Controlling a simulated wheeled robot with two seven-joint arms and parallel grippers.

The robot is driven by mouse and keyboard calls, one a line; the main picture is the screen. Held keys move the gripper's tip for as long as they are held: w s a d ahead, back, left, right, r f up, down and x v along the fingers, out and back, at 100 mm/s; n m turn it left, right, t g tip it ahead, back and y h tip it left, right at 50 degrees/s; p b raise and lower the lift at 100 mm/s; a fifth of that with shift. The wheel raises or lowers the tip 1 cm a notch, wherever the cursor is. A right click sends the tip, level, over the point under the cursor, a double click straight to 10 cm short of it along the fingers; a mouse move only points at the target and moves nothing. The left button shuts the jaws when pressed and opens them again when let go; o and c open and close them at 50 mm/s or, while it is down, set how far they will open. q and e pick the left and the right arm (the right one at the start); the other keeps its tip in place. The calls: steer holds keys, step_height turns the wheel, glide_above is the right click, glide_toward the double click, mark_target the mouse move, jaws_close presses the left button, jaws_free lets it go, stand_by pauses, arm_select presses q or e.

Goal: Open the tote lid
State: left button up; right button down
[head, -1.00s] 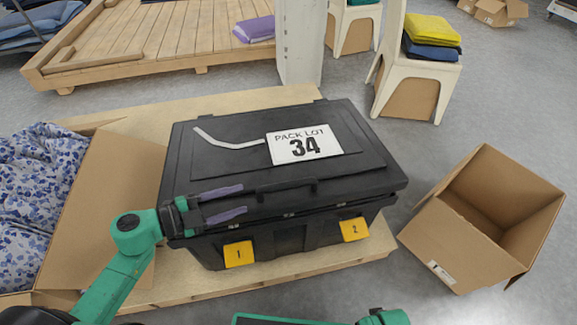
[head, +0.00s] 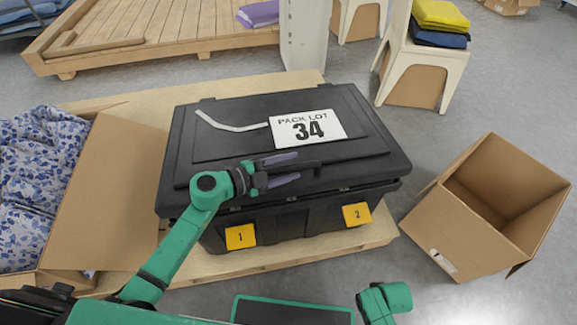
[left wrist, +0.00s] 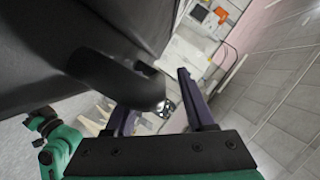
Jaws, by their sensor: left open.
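The black tote (head: 285,222) stands on a pale wooden board, with its lid (head: 235,155) down on it. The lid carries a white label reading "PACK LOT 34" (head: 307,127) and a bent pale strip. My left gripper (head: 296,168) is open at the lid's front edge, at the left end of the dark handle (head: 312,166), its purple fingers pointing right. In the left wrist view, the handle (left wrist: 115,80) looms dark near the left finger, and the gripper (left wrist: 163,85) is open. I cannot tell whether the handle lies between the fingers. My right gripper is not seen.
An open, empty cardboard box (head: 490,205) stands on the floor to the right. A cardboard box (head: 115,200) with blue floral cloth stands at left. Yellow tags 1 (head: 240,237) and 2 (head: 356,214) mark the tote's front. A white stool (head: 425,75) with folded cloths stands behind.

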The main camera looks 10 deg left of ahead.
arm_select(q)
steer(key=c, duration=0.8)
steer(key=shift+r, duration=0.1)
jaws_close()
steer(key=shift+w+a+r, duration=0.1)
